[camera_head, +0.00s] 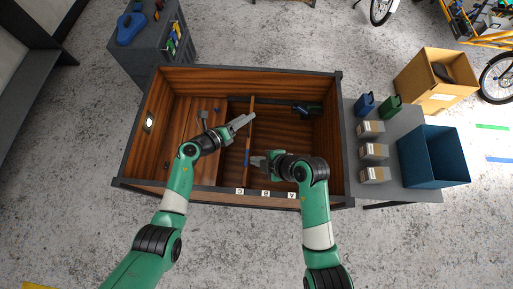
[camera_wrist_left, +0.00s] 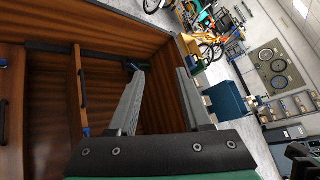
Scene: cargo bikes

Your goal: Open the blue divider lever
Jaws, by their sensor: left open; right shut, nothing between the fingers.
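The blue divider lever (camera_head: 247,157) is a small blue piece on the wooden divider (camera_head: 251,112) inside the large wooden box (camera_head: 180,75). In the left wrist view a blue piece (camera_wrist_left: 86,131) shows low on the divider (camera_wrist_left: 80,90). My left gripper (camera_head: 247,120) is open and empty, above the box near the divider. Its two fingers also show in the left wrist view (camera_wrist_left: 160,74). My right gripper (camera_head: 255,161) is shut and empty, just right of the blue lever. I cannot tell whether it touches the lever.
A dark tool (camera_head: 307,109) lies in the right part of the box. Labels A, B and C mark the front rim. A grey table (camera_head: 402,122) with small boxes, two cans and a blue bin (camera_head: 433,156) stands to the right. A grey cabinet (camera_head: 150,45) stands at the back left.

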